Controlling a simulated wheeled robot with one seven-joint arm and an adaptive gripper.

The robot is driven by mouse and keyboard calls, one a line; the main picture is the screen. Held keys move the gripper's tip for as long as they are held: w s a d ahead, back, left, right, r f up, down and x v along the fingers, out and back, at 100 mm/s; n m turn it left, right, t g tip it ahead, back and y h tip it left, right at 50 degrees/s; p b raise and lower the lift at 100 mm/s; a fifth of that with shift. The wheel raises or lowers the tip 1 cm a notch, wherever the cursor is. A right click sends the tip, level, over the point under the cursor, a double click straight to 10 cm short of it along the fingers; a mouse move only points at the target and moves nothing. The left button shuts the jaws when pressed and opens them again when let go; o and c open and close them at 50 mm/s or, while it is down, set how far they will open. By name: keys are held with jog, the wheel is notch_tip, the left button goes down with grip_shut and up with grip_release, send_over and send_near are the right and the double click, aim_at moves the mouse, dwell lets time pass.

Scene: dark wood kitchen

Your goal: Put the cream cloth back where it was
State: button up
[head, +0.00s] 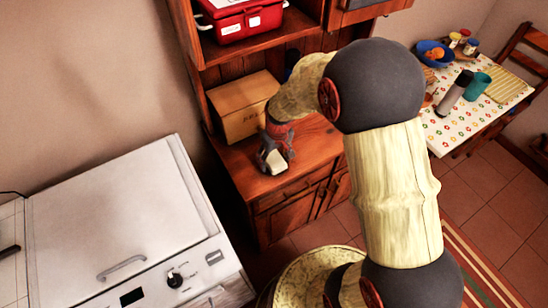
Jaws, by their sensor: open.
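My gripper (275,157) is over the top of the wooden cabinet, at the front left part of it, pointing down. Its fingers look small and dark here. A small pale cream patch (276,162) shows at the fingertips; I cannot tell whether it is the cream cloth or part of the gripper. A yellowish striped cloth (507,86) lies on the table at the far right, well away from my gripper. No other cloth is clearly seen. My arm hides part of the cabinet top.
A cardboard box (243,108) stands on the cabinet (240,160) just behind my gripper. A red and white case (243,20) sits on the shelf above. A white appliance (120,215) is at left. The patterned table (452,138) holds a blue bowl (432,54), a bottle (455,92) and a teal cup (478,86).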

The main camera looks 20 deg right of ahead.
aim_at(276, 162)
jog(key=shift+r, duration=0.1)
jog(key=s+r+m+t+p, duration=0.1)
jog(key=s+r, duration=0.4)
jog(key=r, duration=0.8)
jog(key=s+r+t+p, duration=0.15)
jog(key=s+r, duration=0.35)
jog(key=r, duration=0.9)
jog(key=s+r+m+t, duration=0.1)
jog(key=s+r, duration=0.4)
jog(key=s, duration=0.7)
jog(key=shift+s+r+t, duration=0.15)
jog(key=shift+t, duration=0.2)
